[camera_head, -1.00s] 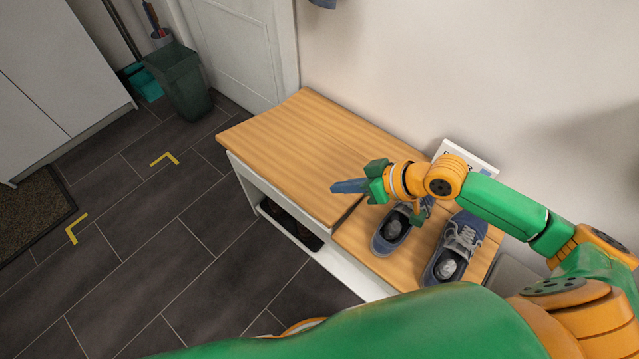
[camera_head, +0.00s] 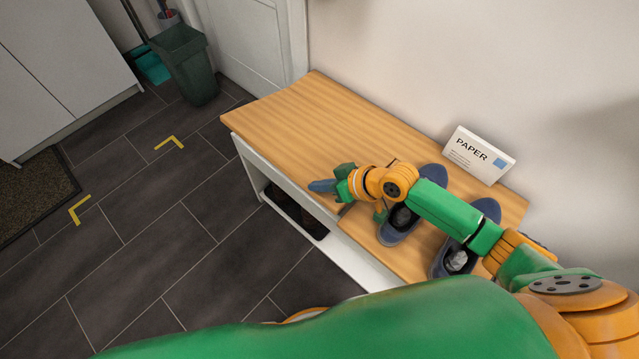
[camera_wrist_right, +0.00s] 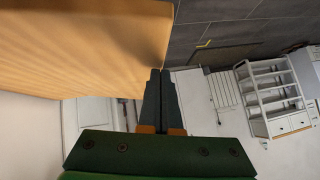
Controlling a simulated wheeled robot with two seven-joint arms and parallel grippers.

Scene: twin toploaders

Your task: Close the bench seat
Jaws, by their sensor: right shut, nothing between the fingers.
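The bench (camera_head: 345,245) stands against the wall with a wooden top and a white front. The left section of its top, the seat (camera_head: 300,115), shows its front edge as a step above the right section; I cannot tell exactly how far it is raised. My right gripper (camera_head: 318,186) is shut and empty, over the seat's front edge near its right end. In the right wrist view, the shut fingers (camera_wrist_right: 160,80) lie beside the wooden panel (camera_wrist_right: 80,45); contact is unclear. My arm hides part of the seat's right edge. My left gripper is not in view.
Two blue shoes (camera_head: 395,232) stand on the bench's right section, partly under my right arm. A white box marked PAPER (camera_head: 480,156) stands at the back by the wall. A green bin (camera_head: 185,65) stands at the far left. The floor before the bench is clear.

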